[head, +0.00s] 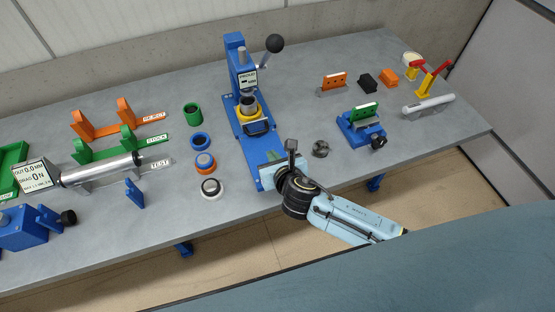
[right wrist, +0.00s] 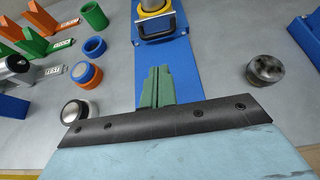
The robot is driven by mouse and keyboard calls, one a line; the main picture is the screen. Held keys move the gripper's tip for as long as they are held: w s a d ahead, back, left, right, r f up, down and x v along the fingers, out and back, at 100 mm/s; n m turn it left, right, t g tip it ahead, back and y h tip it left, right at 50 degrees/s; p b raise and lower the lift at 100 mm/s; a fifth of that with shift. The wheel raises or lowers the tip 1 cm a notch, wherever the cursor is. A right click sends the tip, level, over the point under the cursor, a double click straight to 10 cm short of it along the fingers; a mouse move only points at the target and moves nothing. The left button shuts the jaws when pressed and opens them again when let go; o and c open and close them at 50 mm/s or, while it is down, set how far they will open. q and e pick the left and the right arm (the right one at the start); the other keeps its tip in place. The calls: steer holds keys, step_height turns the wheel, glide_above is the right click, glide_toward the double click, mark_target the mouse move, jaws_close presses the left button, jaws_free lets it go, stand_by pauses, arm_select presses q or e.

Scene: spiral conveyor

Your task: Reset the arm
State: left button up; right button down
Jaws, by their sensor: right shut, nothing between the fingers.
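My right arm (head: 345,218) reaches in from the lower right in the head view. Its gripper (head: 272,157) is over the front end of the blue press base (head: 235,118), in front of the press. In the right wrist view the two green fingers (right wrist: 157,75) are together with nothing between them, pointing along the blue base plate (right wrist: 172,60). I cannot tell the exact height of the fingertips above the plate. My left gripper is not in view.
Several rings, including a green one (head: 192,114), stand left of the press. A grey metal part (head: 321,148) sits to its right, near a blue fixture (head: 361,130). Orange and green racks (head: 105,148) and a metal cylinder (head: 103,170) are further left.

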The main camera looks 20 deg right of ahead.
steer(key=shift+v, duration=1.8)
